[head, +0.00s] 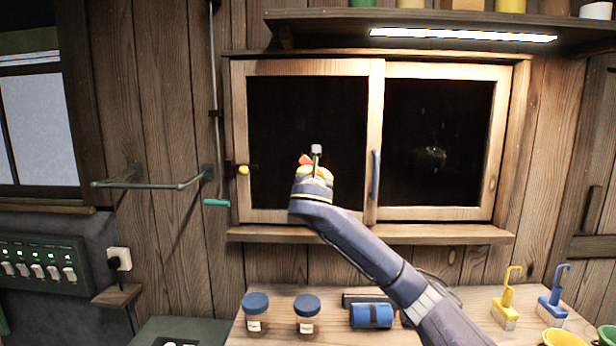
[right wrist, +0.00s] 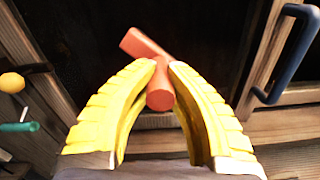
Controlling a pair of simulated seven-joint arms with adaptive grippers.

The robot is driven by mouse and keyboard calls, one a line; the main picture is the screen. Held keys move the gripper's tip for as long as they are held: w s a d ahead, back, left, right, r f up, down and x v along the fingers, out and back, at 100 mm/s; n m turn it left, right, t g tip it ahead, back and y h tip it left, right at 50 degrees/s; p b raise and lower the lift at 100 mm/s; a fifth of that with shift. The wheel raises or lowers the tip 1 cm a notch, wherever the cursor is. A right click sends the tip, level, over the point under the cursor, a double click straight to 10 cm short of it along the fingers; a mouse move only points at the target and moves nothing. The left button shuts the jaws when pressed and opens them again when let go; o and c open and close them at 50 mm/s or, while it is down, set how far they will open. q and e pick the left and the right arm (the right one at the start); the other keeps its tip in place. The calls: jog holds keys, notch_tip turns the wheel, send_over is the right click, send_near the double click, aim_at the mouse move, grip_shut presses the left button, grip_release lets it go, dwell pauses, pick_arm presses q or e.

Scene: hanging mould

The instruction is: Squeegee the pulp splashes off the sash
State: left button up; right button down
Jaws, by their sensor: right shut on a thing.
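The wooden-framed sash window (head: 300,68) has two dark panes. A pale pulp splash (head: 432,153) with fainter specks shows on the right pane. A blue upright handle (head: 376,174) sits on the middle stile and also shows in the right wrist view (right wrist: 290,58). My right gripper (head: 313,178) is in front of the left pane. In the right wrist view its yellow fingers (right wrist: 164,70) are shut on an orange-red handle (right wrist: 158,98), tilted across the fingertips. I cannot tell whether this belongs to a squeegee. My left gripper is in neither view.
A wooden ledge (head: 370,234) runs below the window. The bench holds two blue-lidded jars (head: 255,314) (head: 307,314), a blue roll (head: 371,316), a yellow hooked brush (head: 507,300) and a blue one (head: 553,300). A metal rail (head: 140,185) sticks out at left. A lit shelf (head: 460,36) overhangs the window.

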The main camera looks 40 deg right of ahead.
jog(key=s+d, duration=0.2)
jog(key=d, duration=0.1)
jog(key=shift+s+d, duration=0.1)
jog(key=shift+s, duration=0.25)
dwell(0.4)
jog(key=v, duration=0.6)
dwell(0.4)
jog(key=shift+s+r, duration=0.1)
jog(key=shift+v, duration=1.45)
